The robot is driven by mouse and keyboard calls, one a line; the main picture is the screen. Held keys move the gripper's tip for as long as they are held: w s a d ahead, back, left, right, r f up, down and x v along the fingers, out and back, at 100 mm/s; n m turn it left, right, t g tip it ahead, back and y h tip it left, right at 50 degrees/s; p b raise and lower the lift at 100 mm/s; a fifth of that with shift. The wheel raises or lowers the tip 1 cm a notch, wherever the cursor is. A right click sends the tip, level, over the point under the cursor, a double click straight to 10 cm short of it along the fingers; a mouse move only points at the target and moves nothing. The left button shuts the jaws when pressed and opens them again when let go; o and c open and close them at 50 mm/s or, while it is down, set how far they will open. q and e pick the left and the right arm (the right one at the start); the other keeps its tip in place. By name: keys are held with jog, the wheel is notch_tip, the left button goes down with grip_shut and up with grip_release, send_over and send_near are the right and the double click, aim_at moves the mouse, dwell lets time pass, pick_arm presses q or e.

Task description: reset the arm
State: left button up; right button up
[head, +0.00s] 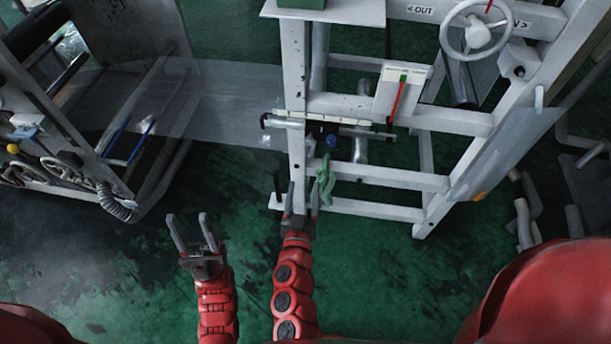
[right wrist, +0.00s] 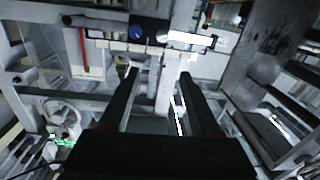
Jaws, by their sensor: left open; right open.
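My left gripper (head: 190,217) is open and empty over the green floor, left of centre in the head view. My right gripper (head: 303,188) is open in front of the lower left post of a white metal frame (head: 400,180). In the right wrist view its two dark fingers (right wrist: 157,76) are spread apart with nothing seen held between them. A red lever (head: 397,102) sits on a light plate on the frame; it also shows in the right wrist view (right wrist: 83,52). A blue knob (head: 331,141) is on the frame's crossbar, above the right gripper.
A handwheel (head: 477,30) is at the frame's upper right, near IN/OUT labels. A green cloth-like piece (head: 325,180) hangs beside the right gripper. A grey machine with rollers and a hose (head: 125,205) stands at left. Green floor (head: 245,210) is open between.

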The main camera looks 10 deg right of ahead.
jog(key=shift+s, duration=0.45)
